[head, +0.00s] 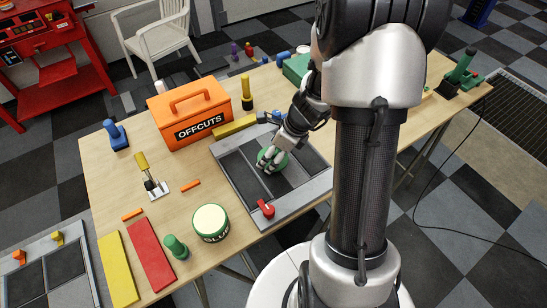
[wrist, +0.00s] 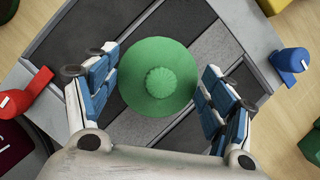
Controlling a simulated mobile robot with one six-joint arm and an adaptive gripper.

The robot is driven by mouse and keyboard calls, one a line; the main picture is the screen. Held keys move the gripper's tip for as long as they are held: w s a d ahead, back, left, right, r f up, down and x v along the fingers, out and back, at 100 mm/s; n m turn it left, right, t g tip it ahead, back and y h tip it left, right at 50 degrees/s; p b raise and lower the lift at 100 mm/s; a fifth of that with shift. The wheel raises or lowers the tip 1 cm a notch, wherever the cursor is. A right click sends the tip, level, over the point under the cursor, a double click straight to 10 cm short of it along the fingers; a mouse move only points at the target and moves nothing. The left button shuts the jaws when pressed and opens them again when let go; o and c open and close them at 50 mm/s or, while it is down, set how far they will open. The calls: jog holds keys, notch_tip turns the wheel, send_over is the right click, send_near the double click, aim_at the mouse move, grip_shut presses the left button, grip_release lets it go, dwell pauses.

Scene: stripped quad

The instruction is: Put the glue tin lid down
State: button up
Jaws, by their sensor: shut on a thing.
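The glue tin lid (wrist: 158,60) is a round green disc with a ribbed knob. It sits between the blue-padded fingers of my gripper (wrist: 155,84), which is shut on it. In the head view, the lid (head: 279,164) and my gripper (head: 270,157) are over the middle of a grey tray (head: 235,188) with dark panels. I cannot tell whether the lid touches the tray. The green glue tin (head: 211,224) stands open on the bench, left of the tray's near corner, with its cream top showing.
A red knob (head: 266,209) is on the tray's near edge, and a blue one (wrist: 292,60) shows in the wrist view. A green-handled tool (head: 176,247), red block (head: 151,255) and yellow block (head: 117,270) lie at left.

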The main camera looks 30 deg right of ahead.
jog(key=shift+f, duration=0.5)
jog(key=shift+f, duration=0.35)
jog(key=o, duration=0.9)
jog(key=shift+r, duration=0.1)
